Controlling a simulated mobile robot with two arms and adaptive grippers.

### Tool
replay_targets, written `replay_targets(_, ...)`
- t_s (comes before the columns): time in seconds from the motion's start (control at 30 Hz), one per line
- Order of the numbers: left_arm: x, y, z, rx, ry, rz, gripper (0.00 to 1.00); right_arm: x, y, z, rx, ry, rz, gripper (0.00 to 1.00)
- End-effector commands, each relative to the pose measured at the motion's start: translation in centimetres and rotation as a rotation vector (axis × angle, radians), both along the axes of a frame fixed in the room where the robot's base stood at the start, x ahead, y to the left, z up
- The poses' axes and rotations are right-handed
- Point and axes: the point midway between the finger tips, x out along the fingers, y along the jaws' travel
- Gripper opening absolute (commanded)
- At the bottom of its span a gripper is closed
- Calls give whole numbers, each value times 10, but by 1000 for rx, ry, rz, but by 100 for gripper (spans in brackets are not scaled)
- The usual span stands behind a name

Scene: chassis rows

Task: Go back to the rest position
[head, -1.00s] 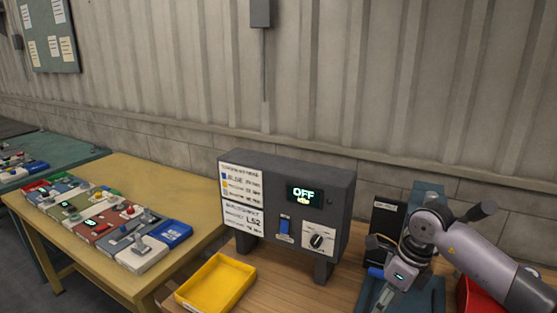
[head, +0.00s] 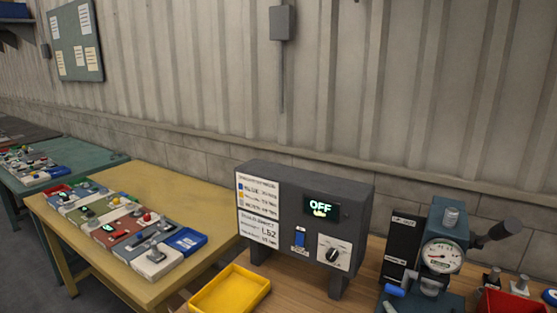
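Neither of my grippers shows in the head view now, and no part of my arms is in the picture.
A yellow tray (head: 262,289) lies at the bench's front. A red bin (head: 500,302) is at lower right. A wall runs behind.

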Motion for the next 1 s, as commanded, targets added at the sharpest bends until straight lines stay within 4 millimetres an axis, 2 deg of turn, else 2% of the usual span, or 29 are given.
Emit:
replay_targets(0.03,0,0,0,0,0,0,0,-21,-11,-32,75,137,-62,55)
replay_targets(0.1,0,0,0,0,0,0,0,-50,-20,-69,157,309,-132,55)
replay_targets(0.2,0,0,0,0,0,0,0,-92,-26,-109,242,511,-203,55)
replay_targets(0.4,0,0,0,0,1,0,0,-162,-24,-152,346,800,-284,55)
replay_targets(0.67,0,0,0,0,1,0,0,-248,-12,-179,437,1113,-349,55)
replay_targets(0.8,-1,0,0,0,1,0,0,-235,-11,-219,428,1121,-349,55)
replay_targets(1.0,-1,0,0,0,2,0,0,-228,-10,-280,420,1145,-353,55)
